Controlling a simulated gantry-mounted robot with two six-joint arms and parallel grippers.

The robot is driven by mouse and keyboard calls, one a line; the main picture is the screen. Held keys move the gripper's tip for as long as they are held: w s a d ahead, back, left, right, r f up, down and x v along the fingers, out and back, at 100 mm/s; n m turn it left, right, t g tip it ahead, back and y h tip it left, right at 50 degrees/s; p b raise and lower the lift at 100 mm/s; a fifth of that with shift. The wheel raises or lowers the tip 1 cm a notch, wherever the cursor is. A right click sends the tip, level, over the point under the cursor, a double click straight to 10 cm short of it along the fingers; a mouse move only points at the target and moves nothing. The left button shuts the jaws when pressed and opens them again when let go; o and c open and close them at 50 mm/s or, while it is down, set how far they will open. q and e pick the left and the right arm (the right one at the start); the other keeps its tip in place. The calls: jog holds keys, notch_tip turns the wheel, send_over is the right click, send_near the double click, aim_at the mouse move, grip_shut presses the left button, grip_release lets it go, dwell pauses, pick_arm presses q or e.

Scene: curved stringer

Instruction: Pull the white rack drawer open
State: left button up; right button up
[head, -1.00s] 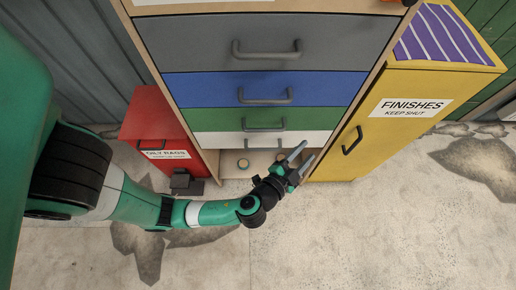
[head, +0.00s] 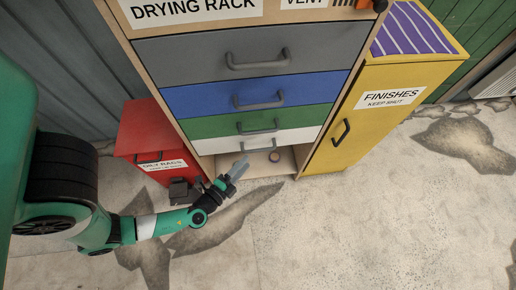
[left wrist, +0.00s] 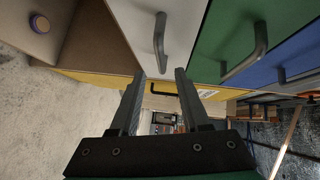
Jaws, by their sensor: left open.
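The white drawer (head: 218,146) is the lowest drawer of the drying rack and looks flush with the rack front. Its dark bar handle (head: 262,149) shows below the green drawer's handle. In the left wrist view the white drawer (left wrist: 182,22) and its handle (left wrist: 159,42) are just beyond my fingertips. My left gripper (head: 241,164) is open and empty, low in front of the rack and to the left of the white drawer's handle in the head view. In the left wrist view its two fingers (left wrist: 160,76) are apart, with the handle beyond them, not between them. My right gripper is not in view.
Green (head: 210,126), blue (head: 205,99) and grey (head: 190,60) drawers sit above. An open compartment (head: 230,168) below holds a small round object (head: 275,156). A red oily-rags bin (head: 150,130) stands left, a yellow finishes cabinet (head: 370,125) right. The floor in front is clear.

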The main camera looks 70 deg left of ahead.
aim_at(258, 150)
pick_arm(q)
jog(key=b+x, duration=0.1)
jog(key=x, duration=0.7)
jog(key=shift+w+a+b, duration=0.2)
jog(key=shift+w+b, duration=0.05)
jog(key=shift+b, duration=0.15)
grip_shut()
dwell(0.8)
